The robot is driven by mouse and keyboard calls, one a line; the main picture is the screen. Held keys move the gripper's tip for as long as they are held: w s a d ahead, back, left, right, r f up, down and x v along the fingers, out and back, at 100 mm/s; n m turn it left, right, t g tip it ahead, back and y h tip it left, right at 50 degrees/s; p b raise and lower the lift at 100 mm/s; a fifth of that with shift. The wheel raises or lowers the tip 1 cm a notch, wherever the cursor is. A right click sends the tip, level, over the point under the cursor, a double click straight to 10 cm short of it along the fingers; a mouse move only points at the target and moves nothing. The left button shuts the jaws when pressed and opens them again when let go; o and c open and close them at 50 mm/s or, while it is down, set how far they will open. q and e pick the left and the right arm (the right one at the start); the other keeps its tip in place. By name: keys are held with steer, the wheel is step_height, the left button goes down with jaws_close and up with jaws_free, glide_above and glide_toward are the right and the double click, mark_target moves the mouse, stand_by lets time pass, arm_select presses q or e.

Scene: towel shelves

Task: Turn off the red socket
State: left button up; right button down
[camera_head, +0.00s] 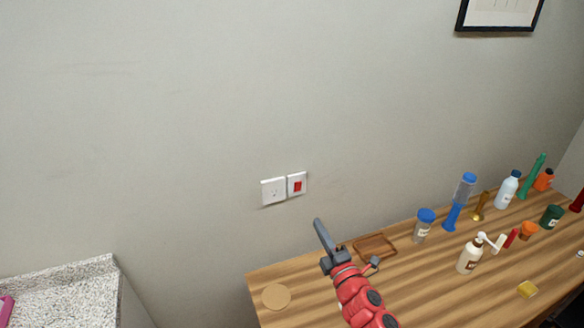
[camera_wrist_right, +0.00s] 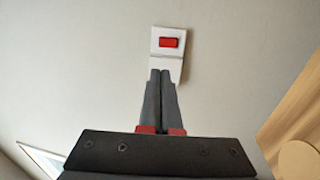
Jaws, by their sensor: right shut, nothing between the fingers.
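The red socket switch (camera_head: 298,186) sits in a white wall plate, the right one of two plates side by side on the grey wall. The left plate (camera_head: 273,191) is a white outlet. My right gripper (camera_head: 318,222) is shut and empty, below and slightly right of the switch in the head view. In the right wrist view the red switch (camera_wrist_right: 169,43) is near the top, and the shut fingertips (camera_wrist_right: 161,72) appear just beneath it, over the plate's lower area. I cannot tell whether they touch the wall. My left gripper is not in view.
A wooden table (camera_head: 330,300) stands below, with a small wooden tray (camera_head: 375,246), a round coaster (camera_head: 276,297) and several bottles at the right. A speckled counter (camera_head: 62,290) is at lower left. The wall around the plates is clear.

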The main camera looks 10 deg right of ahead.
mark_target(296, 184)
steer(key=shift+s+d+r, duration=0.1)
steer(key=shift+d+r, duration=0.05)
steer(key=p+x, duration=0.4)
steer(key=x, duration=0.8)
steer(key=shift+w+r+p, duration=0.2)
steer(key=shift+w+p, duration=0.15)
steer(key=shift+w, duration=0.05)
steer(key=shift+w+a, duration=0.3)
steer(key=shift+w, duration=0.35)
